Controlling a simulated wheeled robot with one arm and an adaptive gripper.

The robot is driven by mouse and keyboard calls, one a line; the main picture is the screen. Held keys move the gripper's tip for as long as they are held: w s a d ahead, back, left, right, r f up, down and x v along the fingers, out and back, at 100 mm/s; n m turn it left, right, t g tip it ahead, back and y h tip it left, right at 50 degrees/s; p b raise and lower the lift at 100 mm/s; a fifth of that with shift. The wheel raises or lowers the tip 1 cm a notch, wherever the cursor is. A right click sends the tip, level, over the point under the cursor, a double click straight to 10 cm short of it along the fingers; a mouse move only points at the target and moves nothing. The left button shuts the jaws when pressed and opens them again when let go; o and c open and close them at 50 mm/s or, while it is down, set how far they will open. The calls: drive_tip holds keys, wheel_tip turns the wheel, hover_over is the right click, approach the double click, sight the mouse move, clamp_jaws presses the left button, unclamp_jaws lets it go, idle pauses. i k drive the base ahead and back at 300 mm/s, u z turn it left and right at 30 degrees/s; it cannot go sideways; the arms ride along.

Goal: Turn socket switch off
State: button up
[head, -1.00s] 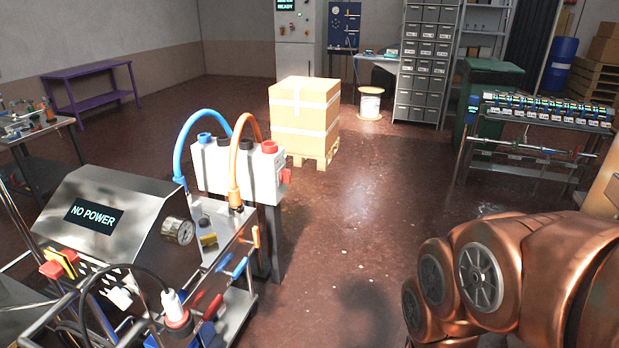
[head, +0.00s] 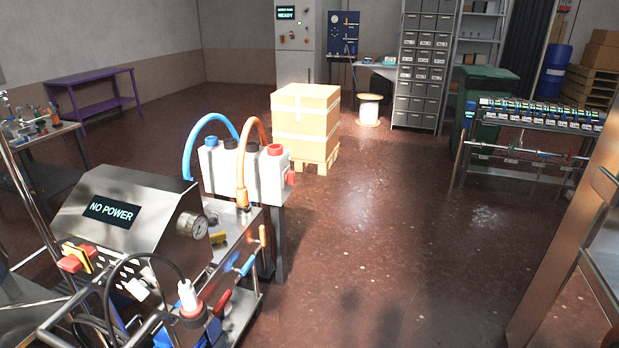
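No part clearly labelled as the socket switch shows in the head view. A red and yellow switch-like part (head: 77,258) sits on the left side of a steel machine (head: 125,215) whose display reads "NO POWER". A white and red plug (head: 189,300) with a black cable stands at the machine's front. A white box (head: 228,170) with blue and orange hoses stands behind it, with a small red part (head: 291,177) on its right side. I cannot tell which of these is the switch, or its position. My gripper is not in view.
A taped carton (head: 305,115) stands on a pallet (head: 325,163) behind the white box. A steel frame (head: 555,275) is close at the right edge. A rack of small parts (head: 535,115) stands at the back right. The brown floor in the middle is clear.

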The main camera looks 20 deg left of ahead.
sight(289, 177)
drive_tip(key=u, duration=0.3)
drive_tip(key=i, duration=1.45)
drive_tip(key=u, duration=1.25)
drive_tip(key=i, duration=0.75)
drive_tip(key=u, duration=0.55)
